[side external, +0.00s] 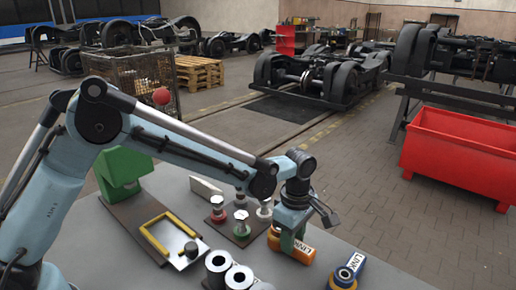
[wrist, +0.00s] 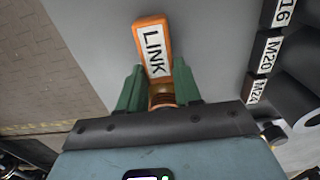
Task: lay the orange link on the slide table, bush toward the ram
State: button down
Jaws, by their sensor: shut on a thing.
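The orange link (side external: 299,249), with a white LINK label, is at the table's front right in the side view. In the wrist view the link (wrist: 151,42) points away from me, its round bush end partly hidden between the jaws. My gripper (side external: 288,241) has green fingers, also seen in the wrist view (wrist: 160,88), closed around the bush end. I cannot tell whether the link touches the table. What looks like the slide table, a metal plate (side external: 187,261) with a yellow frame (side external: 151,239), lies to the left. A green block (side external: 122,170) stands behind it; the ram is not clear.
A blue link (side external: 346,272) lies right of my gripper. A brown plate (side external: 238,232) with several coloured posts stands between gripper and frame. Grey cylinders (side external: 218,262) stand at the front. Black blocks labelled M16, M20 (wrist: 265,52) and M24 show at the wrist view's right.

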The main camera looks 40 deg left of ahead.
jog(key=shift+f, duration=0.1)
jog(key=c, duration=0.8)
grip_release()
notch_tip(320, 180, up, 12)
jog(key=s+a+r+m+t, duration=0.2)
jog(key=s+a+r+m, duration=0.1)
jog(key=a+m, duration=0.15)
jog(key=s+a+m+t, duration=0.1)
jog(key=s+a+m, duration=0.3)
jog(key=s+a+f+m+t, duration=0.1)
jog(key=s+a+m+t, duration=0.1)
jog(key=s+a+m, duration=0.2)
jog(key=s+a+f+m+t, duration=0.1)
jog(key=s+a+m+t, duration=0.1)
jog(key=s+a+m, duration=0.2)
jog(key=shift+f+m, duration=0.25)
jog(key=shift+m, duration=0.5)
